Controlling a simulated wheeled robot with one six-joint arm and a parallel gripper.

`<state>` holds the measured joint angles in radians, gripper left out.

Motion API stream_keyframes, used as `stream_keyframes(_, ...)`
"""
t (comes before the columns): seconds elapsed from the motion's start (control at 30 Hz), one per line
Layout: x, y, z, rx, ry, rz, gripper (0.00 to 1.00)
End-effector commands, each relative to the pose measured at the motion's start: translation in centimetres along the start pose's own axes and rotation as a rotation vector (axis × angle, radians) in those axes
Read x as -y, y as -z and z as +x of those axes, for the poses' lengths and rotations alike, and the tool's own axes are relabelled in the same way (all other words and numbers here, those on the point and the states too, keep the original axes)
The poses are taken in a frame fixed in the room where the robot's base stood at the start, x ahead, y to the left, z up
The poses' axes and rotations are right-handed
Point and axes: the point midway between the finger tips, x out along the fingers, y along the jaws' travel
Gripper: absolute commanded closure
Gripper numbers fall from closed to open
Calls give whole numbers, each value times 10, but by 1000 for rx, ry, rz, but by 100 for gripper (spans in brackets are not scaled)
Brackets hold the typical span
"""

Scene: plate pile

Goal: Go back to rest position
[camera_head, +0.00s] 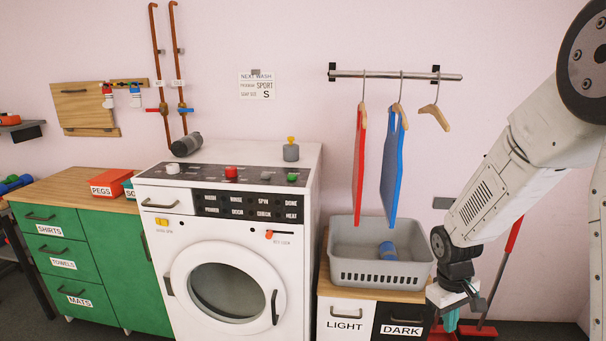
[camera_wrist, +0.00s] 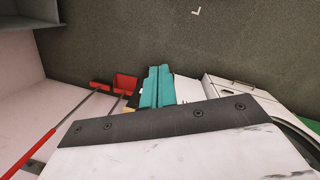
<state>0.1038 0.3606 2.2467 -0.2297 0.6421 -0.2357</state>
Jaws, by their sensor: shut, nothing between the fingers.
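My gripper (camera_head: 450,322) hangs low at the right in the head view, pointing down, in front of the right side of the dark-fronted laundry cabinet. In the wrist view its teal fingers (camera_wrist: 157,86) lie side by side, shut, with nothing seen between them. The white arm comes down from the upper right.
A grey basket (camera_head: 352,272) with a blue item (camera_head: 388,250) inside stands on the LIGHT/DARK cabinet (camera_head: 345,308), left of my gripper. The washing machine (camera_head: 225,225) stands further left. A red-handled tool (camera_head: 508,245) leans behind my arm. Hangers hang from the wall rail (camera_head: 390,75).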

Motion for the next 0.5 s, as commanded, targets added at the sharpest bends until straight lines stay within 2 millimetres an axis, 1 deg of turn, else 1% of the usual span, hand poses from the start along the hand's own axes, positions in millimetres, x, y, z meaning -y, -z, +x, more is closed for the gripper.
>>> stream_keyframes(0.03,6,-16,-24,12,5,44,100)
stream_keyframes(0.1,17,-40,-50,39,20,104,100)
stream_keyframes(0.17,27,-60,-70,58,34,151,100)
stream_keyframes(0.2,34,-73,-83,68,42,180,100)
stream_keyframes(0.27,44,-93,-102,79,55,220,100)
stream_keyframes(0.3,51,-106,-113,86,63,244,100)
stream_keyframes(0.4,68,-138,-138,89,83,294,100)
stream_keyframes(0.5,85,-167,-159,77,101,328,100)
